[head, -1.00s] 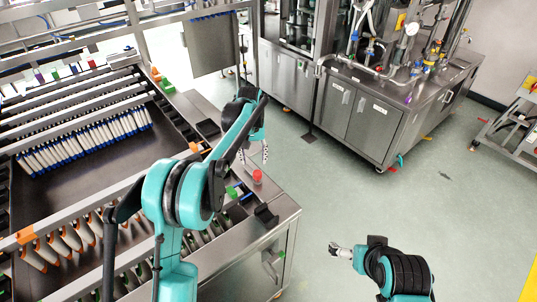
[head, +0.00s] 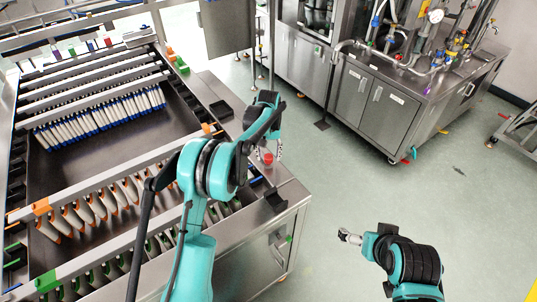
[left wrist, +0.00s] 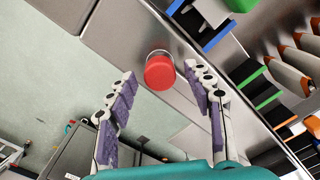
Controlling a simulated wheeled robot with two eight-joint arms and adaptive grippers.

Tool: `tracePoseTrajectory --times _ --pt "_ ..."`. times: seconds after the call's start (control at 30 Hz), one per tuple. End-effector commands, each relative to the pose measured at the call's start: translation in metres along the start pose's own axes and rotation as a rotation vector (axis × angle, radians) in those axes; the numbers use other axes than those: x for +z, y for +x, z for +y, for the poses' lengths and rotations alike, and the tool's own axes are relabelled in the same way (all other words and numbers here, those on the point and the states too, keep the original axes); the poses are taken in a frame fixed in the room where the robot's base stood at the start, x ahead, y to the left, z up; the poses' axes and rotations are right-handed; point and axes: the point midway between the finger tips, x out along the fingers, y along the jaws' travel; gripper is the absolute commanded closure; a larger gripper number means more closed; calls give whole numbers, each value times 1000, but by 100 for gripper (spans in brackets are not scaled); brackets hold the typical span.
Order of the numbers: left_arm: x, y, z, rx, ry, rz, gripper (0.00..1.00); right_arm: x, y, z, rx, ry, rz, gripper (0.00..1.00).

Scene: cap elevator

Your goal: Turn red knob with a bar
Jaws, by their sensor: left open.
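The red knob (head: 268,158) stands on the steel top of the machine near its right edge. In the left wrist view the red knob (left wrist: 160,73) shows as a round red cap on a pale ring. No bar on it can be made out. My left gripper (head: 267,150) is at the knob in the head view and partly overlaps it. In the left wrist view my left gripper (left wrist: 160,76) is open, with one finger on each side of the knob and gaps between. My right gripper (head: 346,237) is over the floor, far from the knob; its jaws are too small to judge.
Slotted racks with orange and green parts (head: 75,215) lie to the left. A steel cabinet with pipes (head: 385,110) stands at the back right. Open floor (head: 345,180) lies between.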

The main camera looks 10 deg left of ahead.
Motion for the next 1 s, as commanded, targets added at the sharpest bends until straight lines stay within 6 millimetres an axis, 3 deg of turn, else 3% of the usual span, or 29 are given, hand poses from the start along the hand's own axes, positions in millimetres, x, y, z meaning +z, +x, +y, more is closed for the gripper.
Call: tracePoseTrajectory --times 0.07,0.27,0.3,0.67,1.0 --pt "0 0 0 0 0 0 48 0 0 0 0 0 0 0" --pt "0 0 0 0 0 0 98 0 0 0 0 0 0 0" --pt "0 0 0 0 0 0 100 0 0 0 0 0 0 0" --pt "0 0 0 0 -42 0 100 1 1 0 0 0 0 0" --pt "0 0 0 0 -270 0 100 4 5 0 0 0 0 0"
